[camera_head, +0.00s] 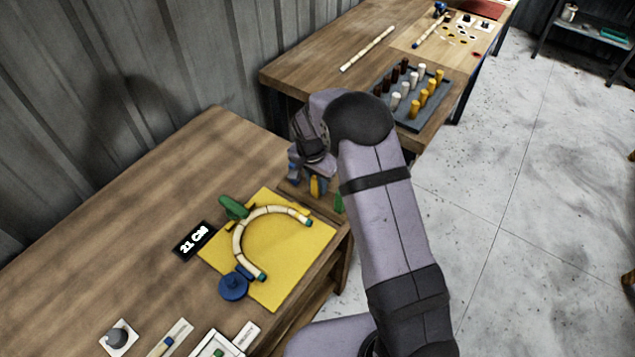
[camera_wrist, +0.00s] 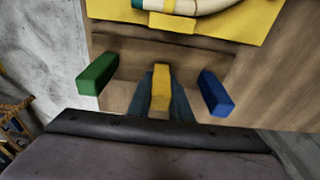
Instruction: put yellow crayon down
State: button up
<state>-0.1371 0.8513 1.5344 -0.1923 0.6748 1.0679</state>
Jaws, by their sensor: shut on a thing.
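The yellow crayon (camera_head: 315,187) is a short block held upright or nearly so in my gripper (camera_head: 313,178). In the wrist view the yellow crayon (camera_wrist: 161,76) shows between the two grey-blue fingers (camera_wrist: 162,95), which are shut on it. The green crayon (camera_wrist: 97,73) is to the left in the wrist view and the blue crayon (camera_wrist: 215,93) to the right, both apart from the fingers. All are over the wooden tray area (camera_wrist: 120,46) at the table's end. I cannot tell whether the yellow crayon's lower end touches the wood.
A yellow mat (camera_head: 290,285) beside it bears a curved rattan piece (camera_head: 246,228), with a green piece (camera_head: 233,206) and a blue round piece (camera_head: 233,287) by it. A black "21 CM" sign (camera_head: 194,241) lies left. A second table (camera_head: 300,65) with a peg rack (camera_head: 437,122) stands behind.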

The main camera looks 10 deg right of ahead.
jog(key=shift+f, duration=0.1)
jog(key=shift+f, duration=0.15)
jog(key=o, duration=0.8)
jog(key=shift+o, duration=0.2)
notch_tip(320, 180, up, 12)
jog(key=s+a+r+b, duration=0.1)
jog(key=b, duration=0.2)
jog(key=s+d+f+n, duration=0.1)
jog(key=s+n, duration=0.2)
jog(key=s, duration=0.6)
jog(key=s+d+f+n, duration=0.1)
jog(key=s+d+n, duration=0.1)
jog(key=s, duration=0.7)
jog(key=s+d+f+n+g+y, duration=0.1)
jog(key=s+n, duration=0.3)
jog(key=s, duration=0.5)
jog(key=shift+d+f, duration=0.45)
jog(key=shift+f, duration=0.05)
jog(key=shift+s, duration=0.1)
